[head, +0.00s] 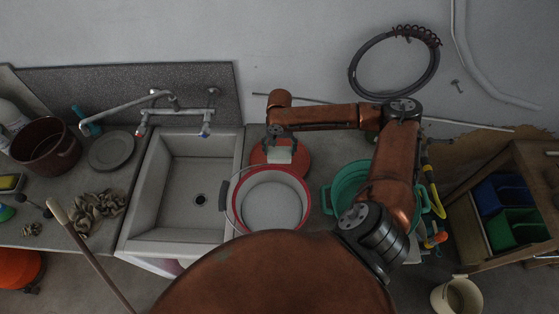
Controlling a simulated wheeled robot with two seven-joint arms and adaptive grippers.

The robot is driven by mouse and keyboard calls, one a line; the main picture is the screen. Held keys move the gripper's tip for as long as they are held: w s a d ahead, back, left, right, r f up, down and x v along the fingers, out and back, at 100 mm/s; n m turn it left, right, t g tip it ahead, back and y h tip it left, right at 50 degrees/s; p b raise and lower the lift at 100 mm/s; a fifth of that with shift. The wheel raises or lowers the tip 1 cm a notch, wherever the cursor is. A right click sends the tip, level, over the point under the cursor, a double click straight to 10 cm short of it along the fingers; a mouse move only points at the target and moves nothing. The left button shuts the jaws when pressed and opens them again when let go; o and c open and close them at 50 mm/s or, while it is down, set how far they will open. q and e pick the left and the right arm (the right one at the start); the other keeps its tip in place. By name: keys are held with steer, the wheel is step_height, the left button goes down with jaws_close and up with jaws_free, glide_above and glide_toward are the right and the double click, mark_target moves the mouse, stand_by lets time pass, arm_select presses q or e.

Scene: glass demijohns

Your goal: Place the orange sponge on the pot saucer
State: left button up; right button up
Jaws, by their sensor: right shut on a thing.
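My right gripper (278,134) points down above a round red-orange dish (300,160) behind the red-rimmed pail. It is shut on a pale, block-like thing (280,154) just under its fingers; whether that touches the dish I cannot tell. No clearly orange sponge shows in the head view. A yellow and dark sponge-like block (9,183) lies at the far left edge. A round grey dish (112,150) lies empty left of the sink; which dish is the pot saucer I cannot tell for certain. My left gripper is out of view.
A white pail with a red rim (271,171) stands right of the sink (194,185). A green basin (348,180) is partly behind my right arm. A brown pot (46,146) stands at the left. The wall is close behind.

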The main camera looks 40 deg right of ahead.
mark_target(279, 151)
step_height(279, 151, down, 3)
steer(key=shift+f, duration=0.15)
step_height(279, 151, down, 3)
steer(key=shift+r+p, duration=0.1)
steer(key=shift+p, duration=0.25)
steer(key=shift+f, duration=0.45)
steer(key=shift+f, duration=0.1)
steer(key=o, duration=1.3)
step_height(279, 151, up, 12)
steer(key=shift+r+b, duration=0.15)
steer(key=shift+b, duration=0.65)
